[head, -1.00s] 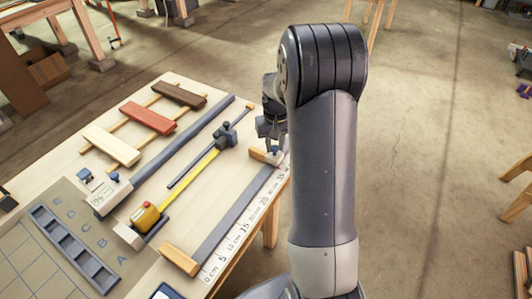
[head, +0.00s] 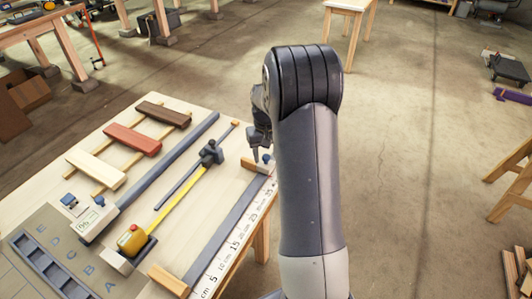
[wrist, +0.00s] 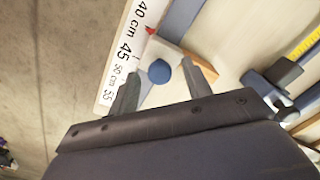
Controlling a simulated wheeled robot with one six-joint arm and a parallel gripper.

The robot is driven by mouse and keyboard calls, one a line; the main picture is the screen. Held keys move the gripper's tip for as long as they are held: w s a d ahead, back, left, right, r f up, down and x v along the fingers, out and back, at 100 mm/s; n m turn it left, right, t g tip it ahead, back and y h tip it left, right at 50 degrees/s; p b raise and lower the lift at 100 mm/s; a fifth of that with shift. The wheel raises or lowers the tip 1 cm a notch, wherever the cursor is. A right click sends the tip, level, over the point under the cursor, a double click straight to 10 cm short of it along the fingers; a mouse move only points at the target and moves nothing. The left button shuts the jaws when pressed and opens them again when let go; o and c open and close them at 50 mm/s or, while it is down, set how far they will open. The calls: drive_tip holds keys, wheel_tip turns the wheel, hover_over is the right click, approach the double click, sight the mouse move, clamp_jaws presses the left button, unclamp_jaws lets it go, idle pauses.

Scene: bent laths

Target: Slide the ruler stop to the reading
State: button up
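The ruler (head: 214,265) is a white strip with black cm marks along the bench's right edge, beside a long grey rail (head: 226,225). The stop (head: 250,167) is a wooden piece at the rail's far end with a blue knob (head: 267,158). In the wrist view the blue knob (wrist: 159,71) lies between the fingers of my gripper (wrist: 160,62), which is open, with a gap on both sides. A red pointer (wrist: 150,31) lies at the scale's edge, between the 40 and 45 labels. My gripper (head: 256,152) is low by the stop in the head view.
A wooden block (head: 168,280) closes the rail's near end. Left of it lie a yellow tape measure (head: 131,240), a dark clamp (head: 211,153), a white block with a small sign (head: 88,222) and coloured slats (head: 132,139).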

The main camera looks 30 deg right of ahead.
wheel_tip(320, 180, up, 11)
drive_tip(key=shift+b, duration=0.4)
drive_tip(key=shift+f, duration=0.2)
wheel_tip(320, 180, down, 11)
drive_tip(key=shift+r+p, duration=0.2)
drive_tip(key=shift+p, duration=0.2)
drive_tip(key=shift+s+a+f, duration=0.1)
drive_tip(key=shift+s+a, duration=0.05)
drive_tip(key=shift+a, duration=0.15)
drive_tip(key=shift+s+a, duration=0.4)
drive_tip(key=shift+a, duration=0.05)
